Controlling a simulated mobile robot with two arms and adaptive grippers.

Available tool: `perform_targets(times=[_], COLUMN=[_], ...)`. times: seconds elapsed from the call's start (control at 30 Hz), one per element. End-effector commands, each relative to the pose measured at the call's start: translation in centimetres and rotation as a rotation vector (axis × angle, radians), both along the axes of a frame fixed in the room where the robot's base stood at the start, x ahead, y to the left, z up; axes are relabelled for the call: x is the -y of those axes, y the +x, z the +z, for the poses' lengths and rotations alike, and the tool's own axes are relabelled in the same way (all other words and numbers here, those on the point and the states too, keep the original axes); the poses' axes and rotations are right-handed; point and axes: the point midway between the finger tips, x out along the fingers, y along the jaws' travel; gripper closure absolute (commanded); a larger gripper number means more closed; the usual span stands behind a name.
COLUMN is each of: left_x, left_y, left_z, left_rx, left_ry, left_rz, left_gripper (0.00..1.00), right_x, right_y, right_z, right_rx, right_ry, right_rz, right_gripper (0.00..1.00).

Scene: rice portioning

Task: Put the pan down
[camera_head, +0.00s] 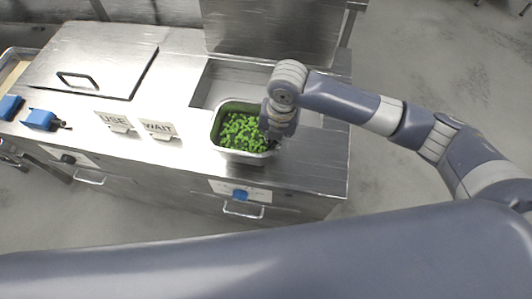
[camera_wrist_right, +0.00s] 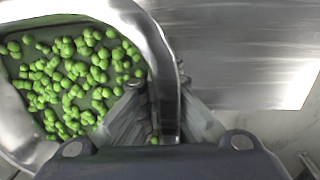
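The metal pan (camera_head: 246,157) is full of green pieces, which look like peas or sprouts, and stands upright at the counter's front right. It overlaps the front edge of an open well; I cannot tell whether its base touches the counter. My right gripper (camera_head: 275,140) is at the pan's right side. In the right wrist view, the gripper's fingers (camera_wrist_right: 165,112) are on either side of the pan's rim (camera_wrist_right: 166,65), one inside and one outside, and look closed on it. My left gripper is not in view.
The open well (camera_head: 214,82) lies behind the pan, with a raised metal lid (camera_head: 270,30) at its back. USE (camera_head: 113,118) and WAIT (camera_head: 158,127) signs stand to the left. A handled lid (camera_head: 110,60) and blue-handled tools (camera_head: 38,119) are farther left.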

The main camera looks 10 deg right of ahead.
Motion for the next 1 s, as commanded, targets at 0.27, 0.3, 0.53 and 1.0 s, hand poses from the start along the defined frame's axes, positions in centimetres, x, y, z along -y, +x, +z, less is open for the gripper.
perform_targets(times=[0.27, 0.3, 0.53, 1.0], left_x=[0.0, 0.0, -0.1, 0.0], left_y=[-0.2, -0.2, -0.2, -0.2], left_z=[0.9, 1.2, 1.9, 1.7], left_rx=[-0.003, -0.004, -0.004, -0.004], left_ry=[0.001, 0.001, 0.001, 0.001], left_rz=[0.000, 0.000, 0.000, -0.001], left_gripper=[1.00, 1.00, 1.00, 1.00], right_x=[0.3, 0.3, 0.3, 0.4], right_y=[1.0, 1.0, 1.0, 0.9], right_z=[-0.6, -1.1, -3.2, -3.9], right_rx=[0.003, 0.002, 0.004, 0.001], right_ry=[0.004, 0.005, 0.006, 0.000], right_rz=[0.001, 0.000, 0.002, 0.001], right_gripper=[1.00, 1.00, 1.00, 0.75])
